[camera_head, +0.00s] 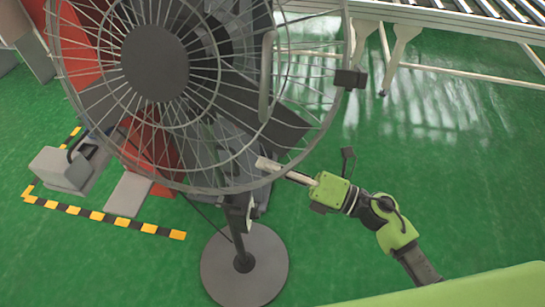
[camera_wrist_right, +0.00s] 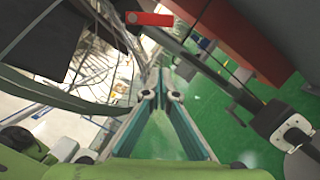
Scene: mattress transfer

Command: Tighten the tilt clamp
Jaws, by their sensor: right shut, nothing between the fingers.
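A large fan (camera_head: 155,62) with a wire guard stands on a dark pole with a round base (camera_head: 244,266). A dark bracket (camera_head: 238,205) joins the pole below the guard; I cannot make out the tilt clamp in the head view. In the right wrist view, a red bar (camera_wrist_right: 150,19) lies ahead of the fingers, near the fan's dark frame; it may be the clamp's lever. My right gripper (camera_head: 263,165) is shut and empty at the guard's lower right edge; its fingertips (camera_wrist_right: 160,80) appear apart from the red bar. My left gripper is out of view.
A conveyor with rollers (camera_head: 450,16) runs along the back right. A grey machine (camera_head: 65,170) stands at the left inside yellow-black floor tape (camera_head: 105,218). The fan's guard is close to my right gripper. Green floor (camera_head: 440,130) is free at the right.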

